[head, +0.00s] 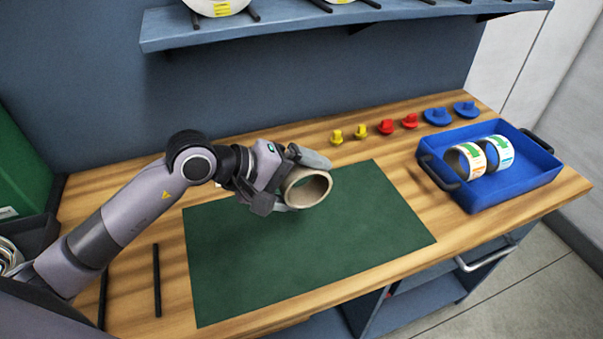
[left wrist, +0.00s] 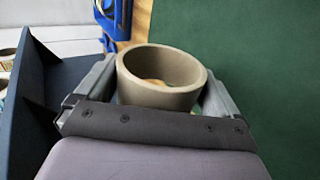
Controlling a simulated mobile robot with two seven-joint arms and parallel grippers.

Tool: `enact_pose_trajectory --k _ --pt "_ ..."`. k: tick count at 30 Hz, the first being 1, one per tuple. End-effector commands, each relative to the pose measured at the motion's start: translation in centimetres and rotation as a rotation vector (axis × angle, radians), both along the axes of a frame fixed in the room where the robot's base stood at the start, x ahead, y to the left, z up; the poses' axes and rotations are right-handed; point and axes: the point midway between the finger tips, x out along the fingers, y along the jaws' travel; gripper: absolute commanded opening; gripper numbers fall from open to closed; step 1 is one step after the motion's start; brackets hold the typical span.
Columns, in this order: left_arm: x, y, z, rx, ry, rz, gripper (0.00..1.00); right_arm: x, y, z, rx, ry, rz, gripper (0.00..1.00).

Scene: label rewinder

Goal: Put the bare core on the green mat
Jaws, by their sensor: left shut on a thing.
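The bare core (head: 309,188) is a short tan-grey cardboard ring. My left gripper (head: 299,183) is shut on it, with one finger on each side. The core is over the back part of the green mat (head: 310,250); I cannot tell for sure whether it touches the mat. In the left wrist view the core (left wrist: 162,76) sits between the two fingers, its open end facing the camera, and the green mat (left wrist: 265,80) fills the right side. My right gripper is not in view.
A blue tray (head: 490,195) with two labelled rolls (head: 470,160) stands at the right. Yellow, red and blue plugs (head: 387,127) line the table's back. A shelf (head: 330,25) with rolls hangs above. Black rods (head: 156,280) lie left of the mat. Most of the mat is clear.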

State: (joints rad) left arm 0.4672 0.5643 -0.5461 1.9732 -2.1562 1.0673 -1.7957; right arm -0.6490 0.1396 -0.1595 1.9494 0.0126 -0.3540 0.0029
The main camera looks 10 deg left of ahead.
Motion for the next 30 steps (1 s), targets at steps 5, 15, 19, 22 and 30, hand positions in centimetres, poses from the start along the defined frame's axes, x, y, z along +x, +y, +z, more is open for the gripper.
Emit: enact_pose_trajectory --k 5,15,19,22,30 --pt "0.3 -0.1 0.4 0.013 0.008 -0.019 0.65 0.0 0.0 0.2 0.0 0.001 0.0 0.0" --pt "0.3 -0.2 -1.1 0.011 0.011 -0.019 0.65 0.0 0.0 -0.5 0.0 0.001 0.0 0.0" --pt "0.3 -0.2 -2.2 0.01 0.012 -0.019 0.65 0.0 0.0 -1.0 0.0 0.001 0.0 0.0" --pt "0.3 -0.2 -3.2 0.01 0.012 -0.019 0.65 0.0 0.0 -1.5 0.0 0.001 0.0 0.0" --pt "0.3 -0.2 -5.6 0.01 0.01 -0.019 0.65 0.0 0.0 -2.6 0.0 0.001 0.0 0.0"
